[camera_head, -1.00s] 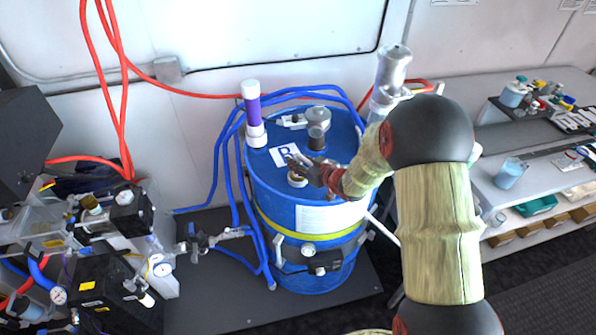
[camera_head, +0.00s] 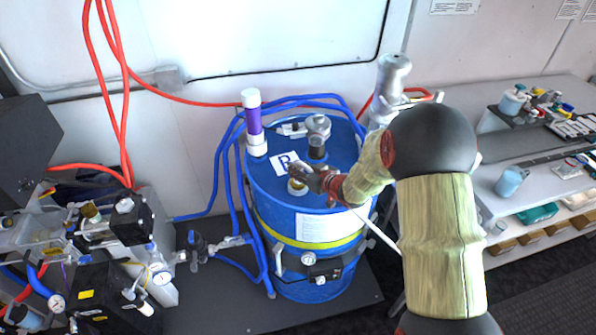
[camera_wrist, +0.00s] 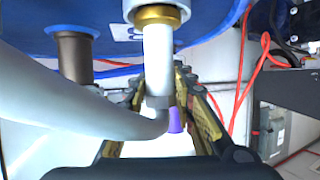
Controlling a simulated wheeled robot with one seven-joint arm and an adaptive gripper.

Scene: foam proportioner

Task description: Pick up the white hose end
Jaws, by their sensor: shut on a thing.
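In the wrist view, the white hose end (camera_wrist: 157,62) is between the fingers of my gripper (camera_wrist: 160,112). A grey collar and a bend join it to the white hose (camera_wrist: 60,98), which runs off to the left. The hose end meets a brass-coloured fitting (camera_wrist: 158,15) at the drum; I cannot tell whether it is seated in it. In the head view, my gripper (camera_head: 308,176) is low over the blue drum's lid, beside that fitting (camera_head: 297,187). It is shut on the hose end, which is mostly hidden there. The white hose (camera_head: 376,231) hangs past the drum's right side.
The blue drum (camera_head: 275,215) has a grey pump fitting (camera_head: 317,138) and a purple-and-white tube (camera_head: 254,120) standing up from it. Blue hoses (camera_head: 214,175) loop at its left. Valve equipment (camera_head: 105,235) stands left; a shelf bench (camera_head: 540,185) stands right.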

